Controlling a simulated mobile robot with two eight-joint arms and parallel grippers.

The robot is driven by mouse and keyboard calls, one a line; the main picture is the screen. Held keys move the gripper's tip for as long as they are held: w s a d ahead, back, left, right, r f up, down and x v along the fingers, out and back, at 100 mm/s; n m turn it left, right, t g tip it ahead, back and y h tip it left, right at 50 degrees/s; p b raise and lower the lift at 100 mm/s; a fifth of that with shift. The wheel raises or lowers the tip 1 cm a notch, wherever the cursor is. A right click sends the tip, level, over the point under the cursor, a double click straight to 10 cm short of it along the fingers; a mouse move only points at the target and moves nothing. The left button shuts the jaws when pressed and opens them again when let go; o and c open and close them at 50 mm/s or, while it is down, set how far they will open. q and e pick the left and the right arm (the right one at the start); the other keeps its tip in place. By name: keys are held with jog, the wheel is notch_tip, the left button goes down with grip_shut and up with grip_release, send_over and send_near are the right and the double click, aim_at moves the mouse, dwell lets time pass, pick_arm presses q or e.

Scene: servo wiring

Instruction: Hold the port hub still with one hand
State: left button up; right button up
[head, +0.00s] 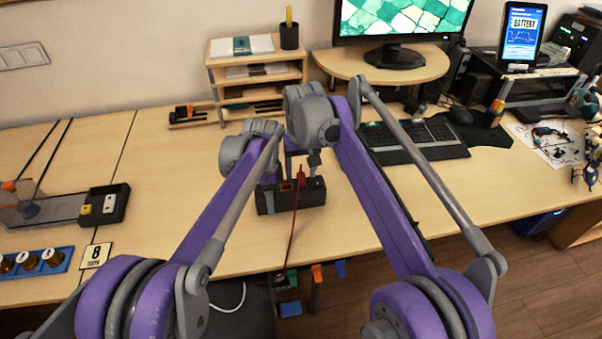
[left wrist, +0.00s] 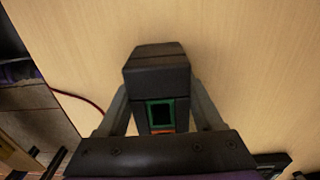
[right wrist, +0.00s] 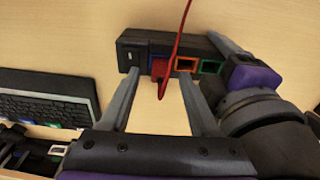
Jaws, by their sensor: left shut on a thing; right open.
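The port hub (head: 284,200) is a long black box on the table near its front edge. The right wrist view shows the hub (right wrist: 134,56) with a switch at one end and blue, orange and green ports. My left gripper (left wrist: 158,100) is shut on the hub's green-port end, a finger on each side. A red cable's plug (right wrist: 160,70) is at the hub's top; I cannot tell whether it is seated. My right gripper (right wrist: 158,78) is open, its fingers to either side of the plug, apparently not closed on it.
A keyboard (head: 415,142) lies to the right and a monitor (head: 400,20) stands behind. A wooden shelf (head: 257,72) stands at the back. A grey-black device (head: 103,205) and a blue tray (head: 38,262) sit at left. Bare table lies left of the hub.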

jog(key=shift+w+f, duration=0.1)
jog(key=shift+f, duration=0.7)
jog(key=shift+c, duration=0.3)
grip_shut()
